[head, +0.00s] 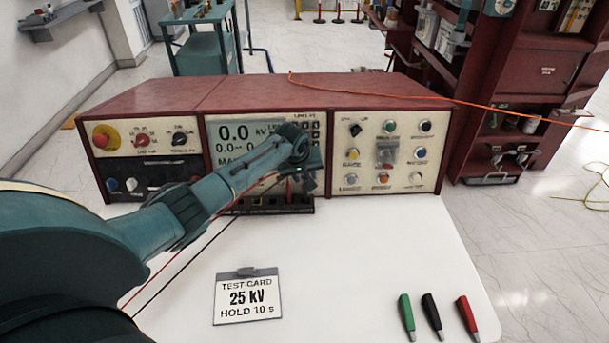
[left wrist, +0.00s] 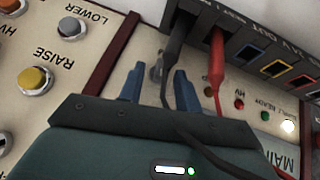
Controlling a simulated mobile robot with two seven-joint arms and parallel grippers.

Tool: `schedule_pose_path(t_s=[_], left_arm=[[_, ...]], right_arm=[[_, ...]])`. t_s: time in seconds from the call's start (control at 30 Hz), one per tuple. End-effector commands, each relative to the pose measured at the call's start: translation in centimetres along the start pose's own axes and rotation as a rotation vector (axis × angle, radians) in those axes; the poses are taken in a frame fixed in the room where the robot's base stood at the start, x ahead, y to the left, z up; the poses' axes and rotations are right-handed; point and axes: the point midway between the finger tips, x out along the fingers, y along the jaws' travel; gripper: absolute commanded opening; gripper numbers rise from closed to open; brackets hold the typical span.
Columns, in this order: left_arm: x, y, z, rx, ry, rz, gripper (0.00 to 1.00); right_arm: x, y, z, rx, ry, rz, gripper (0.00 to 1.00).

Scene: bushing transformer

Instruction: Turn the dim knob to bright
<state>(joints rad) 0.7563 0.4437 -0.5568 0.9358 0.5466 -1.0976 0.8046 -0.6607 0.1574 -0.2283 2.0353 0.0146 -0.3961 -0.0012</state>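The red console (head: 300,88) stands at the back of the white table (head: 370,240). A small black knob (head: 355,130) is at the top left of its right panel; its lettering is too small to read, so I cannot tell whether it is the dim knob. My left gripper (head: 305,185) is in front of the lower middle panel. In the left wrist view its two blue fingers (left wrist: 158,85) are apart. My right gripper is not in view.
Black (left wrist: 175,50) and red (left wrist: 217,60) leads plug into the terminals near the left fingers. The yellow RAISE button (left wrist: 36,79) is to the left in the left wrist view. A test card (head: 247,296) and several colored probes (head: 432,312) lie in front.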

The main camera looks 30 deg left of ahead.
Motion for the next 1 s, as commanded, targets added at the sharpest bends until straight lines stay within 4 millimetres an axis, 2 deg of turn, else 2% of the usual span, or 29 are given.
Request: schedule_pose_path(t_s=[0.27,0.67,1.0], left_arm=[[0.04,0.03,0.01,0.000,0.000,0.001,0.32],[0.04,0.02,0.03,0.000,0.000,0.000,0.00],[-0.04,0.30,0.04,0.038,-0.001,-0.050,0.00]], right_arm=[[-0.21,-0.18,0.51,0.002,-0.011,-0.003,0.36],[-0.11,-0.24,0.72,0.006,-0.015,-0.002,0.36],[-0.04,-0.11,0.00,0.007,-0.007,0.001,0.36]])
